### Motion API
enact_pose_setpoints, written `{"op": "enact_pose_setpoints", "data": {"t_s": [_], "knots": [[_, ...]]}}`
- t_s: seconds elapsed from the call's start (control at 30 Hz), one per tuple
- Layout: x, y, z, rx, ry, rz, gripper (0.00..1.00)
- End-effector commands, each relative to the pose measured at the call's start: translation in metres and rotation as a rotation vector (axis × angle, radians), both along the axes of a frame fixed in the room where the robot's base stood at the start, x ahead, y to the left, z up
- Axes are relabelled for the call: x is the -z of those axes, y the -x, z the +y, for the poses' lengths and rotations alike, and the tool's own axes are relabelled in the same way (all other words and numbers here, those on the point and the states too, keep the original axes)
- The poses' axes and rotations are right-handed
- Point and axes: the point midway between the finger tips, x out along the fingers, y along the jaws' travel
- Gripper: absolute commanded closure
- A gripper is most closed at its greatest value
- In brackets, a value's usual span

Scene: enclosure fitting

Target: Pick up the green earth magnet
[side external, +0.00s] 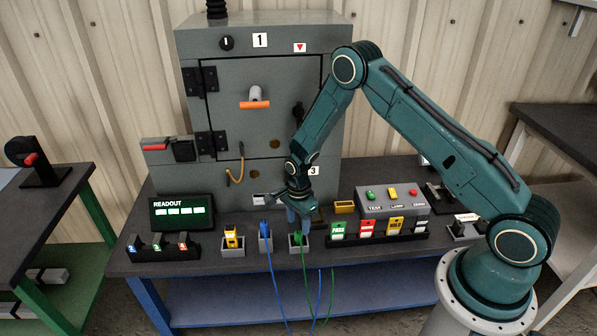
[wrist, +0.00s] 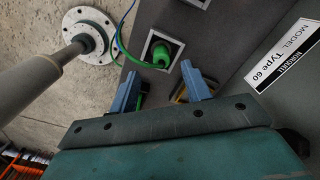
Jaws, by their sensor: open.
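The green earth magnet (side external: 298,238) stands in a small grey holder (side external: 298,251) near the front edge of the dark bench, with a green cable running from it over the edge. In the wrist view the magnet (wrist: 161,54) shows as a round green body in its square holder, just beyond the fingertips. My gripper (side external: 299,218) points down close over the magnet. In the wrist view its two blue fingers (wrist: 161,78) are apart with nothing held between them. Whether the fingers touch the magnet is not clear.
A blue plug (side external: 265,229) in its holder stands just left of the magnet, and a yellow item (side external: 231,237) further left. A rack of coloured tags (side external: 370,240) is close on the right. The grey cabinet (side external: 260,100) rises behind.

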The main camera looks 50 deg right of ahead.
Motion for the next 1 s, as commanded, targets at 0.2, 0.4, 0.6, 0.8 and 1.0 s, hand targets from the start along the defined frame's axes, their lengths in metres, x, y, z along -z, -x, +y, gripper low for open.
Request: {"op": "enact_pose_setpoints", "data": {"t_s": [0.2,0.4,0.6,0.8,1.0], "knots": [[0.024,-0.001,-0.002,0.0,0.0,0.002,0.52],[0.04,-0.002,-0.002,0.0,0.0,0.0,0.52],[0.043,-0.002,-0.002,0.0,0.0,-0.001,0.52],[0.043,-0.002,-0.002,0.0,0.0,-0.001,0.52],[0.043,-0.002,-0.002,0.0,0.0,-0.001,0.54]]}}
